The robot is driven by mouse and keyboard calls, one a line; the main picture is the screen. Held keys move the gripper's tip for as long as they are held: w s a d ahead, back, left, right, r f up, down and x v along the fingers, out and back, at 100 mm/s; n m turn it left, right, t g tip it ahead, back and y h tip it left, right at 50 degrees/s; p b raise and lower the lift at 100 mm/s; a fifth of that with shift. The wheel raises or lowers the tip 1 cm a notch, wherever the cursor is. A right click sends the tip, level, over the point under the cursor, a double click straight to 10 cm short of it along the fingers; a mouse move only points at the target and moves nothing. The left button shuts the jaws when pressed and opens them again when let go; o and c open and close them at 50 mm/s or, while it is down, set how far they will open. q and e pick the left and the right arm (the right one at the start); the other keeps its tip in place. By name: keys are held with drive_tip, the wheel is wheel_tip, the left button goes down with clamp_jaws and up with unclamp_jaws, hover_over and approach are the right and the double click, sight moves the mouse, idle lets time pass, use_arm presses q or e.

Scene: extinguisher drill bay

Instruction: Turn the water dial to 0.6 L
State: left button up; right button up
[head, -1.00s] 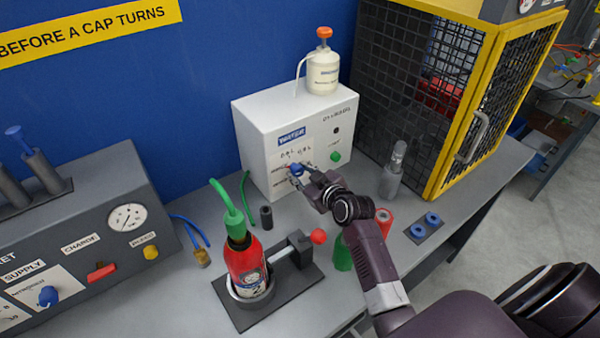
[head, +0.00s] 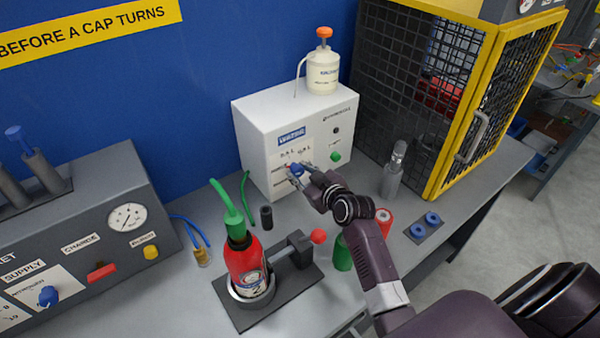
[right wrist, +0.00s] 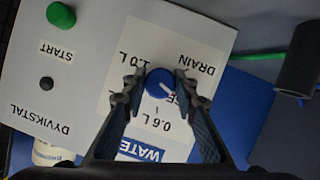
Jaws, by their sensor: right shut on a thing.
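The white water box (head: 250,130) stands against the blue wall, with a blue WATER label on its front. Its blue water dial (right wrist: 160,83) sits between the fingers of my right gripper (right wrist: 161,86), which is shut on it; the dial also shows small in the head view (head: 296,170). The right wrist view is turned over. There the dial's pale and red mark points down-right, toward a partly hidden label ending in "SE". The 0.6 L label (right wrist: 152,120) lies just below the dial, and the 1.0 L and DRAIN labels lie above it. My left gripper is out of view.
A green START button (head: 335,157) is right of the dial. A red extinguisher (head: 245,262) with a green hose stands in a holder in front. A grey bottle (head: 392,175) and a yellow-framed cage (head: 465,130) are to the right. A white pump bottle (head: 323,72) stands on the box.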

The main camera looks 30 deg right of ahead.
drive_tip(key=o, duration=1.2)
drive_tip(key=shift+c, duration=0.2)
drive_tip(key=shift+s, duration=0.1)
drive_tip(key=v, duration=1.2)
